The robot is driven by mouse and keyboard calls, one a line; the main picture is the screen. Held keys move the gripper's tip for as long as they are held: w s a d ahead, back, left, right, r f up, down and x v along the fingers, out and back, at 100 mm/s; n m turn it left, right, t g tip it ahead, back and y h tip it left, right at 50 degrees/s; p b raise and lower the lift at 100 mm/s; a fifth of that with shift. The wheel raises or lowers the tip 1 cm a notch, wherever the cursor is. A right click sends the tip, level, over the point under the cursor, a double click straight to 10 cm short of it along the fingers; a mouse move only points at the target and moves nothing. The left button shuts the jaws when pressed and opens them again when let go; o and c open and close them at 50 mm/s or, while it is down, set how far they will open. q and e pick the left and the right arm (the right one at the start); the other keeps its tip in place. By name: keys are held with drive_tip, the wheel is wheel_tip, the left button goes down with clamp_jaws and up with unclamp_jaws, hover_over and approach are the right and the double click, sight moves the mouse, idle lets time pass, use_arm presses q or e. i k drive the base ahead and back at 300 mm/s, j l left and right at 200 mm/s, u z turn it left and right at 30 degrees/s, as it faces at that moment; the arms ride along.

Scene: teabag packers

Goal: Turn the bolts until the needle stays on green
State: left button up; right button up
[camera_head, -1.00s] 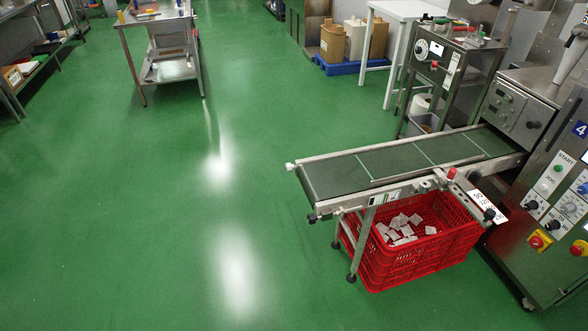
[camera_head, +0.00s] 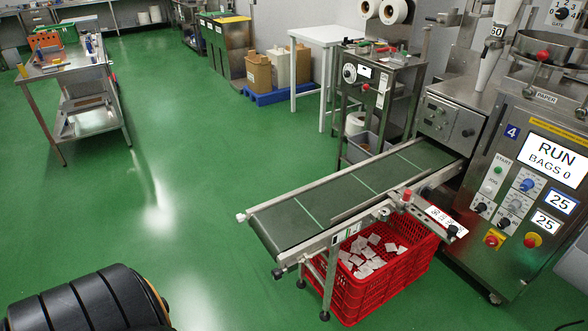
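The conveyor (camera_head: 345,194) slopes across the picture, with a green belt marked by pale lines. A pale knob-like end (camera_head: 241,217) shows at its far corner and a dark one (camera_head: 278,273) at its near corner. I cannot tell whether these are the bolts. A red-topped post (camera_head: 407,197) and a white plate with dark marks (camera_head: 446,221) sit on its near side. A small round white dial (camera_head: 349,73) is on the metal stand behind; no needle or green zone can be made out. Neither gripper is in view.
A red crate (camera_head: 345,300) with several white teabags stands under the conveyor. The packing machine (camera_head: 515,190) is at the right, its screen (camera_head: 552,160) reading "RUN BAGS 0". A steel table (camera_head: 65,70) is at the upper left. The green floor (camera_head: 200,160) left of the conveyor is clear.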

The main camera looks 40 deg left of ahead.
sight(240, 218)
drive_tip(key=j+z, duration=0.15)
drive_tip(key=j, duration=0.3)
drive_tip(key=j+z, duration=0.15)
drive_tip(key=j, duration=0.3)
drive_tip(key=k+j+z, duration=0.2)
drive_tip(key=j, duration=0.25)
drive_tip(key=j+z, duration=0.15)
drive_tip(key=j, duration=0.3)
drive_tip(key=k+j+z, duration=0.15)
drive_tip(key=j, duration=0.25)
drive_tip(key=k+j+z, duration=0.15)
drive_tip(key=j, duration=0.25)
drive_tip(key=k+j+z, duration=0.15)
drive_tip(key=j, duration=0.25)
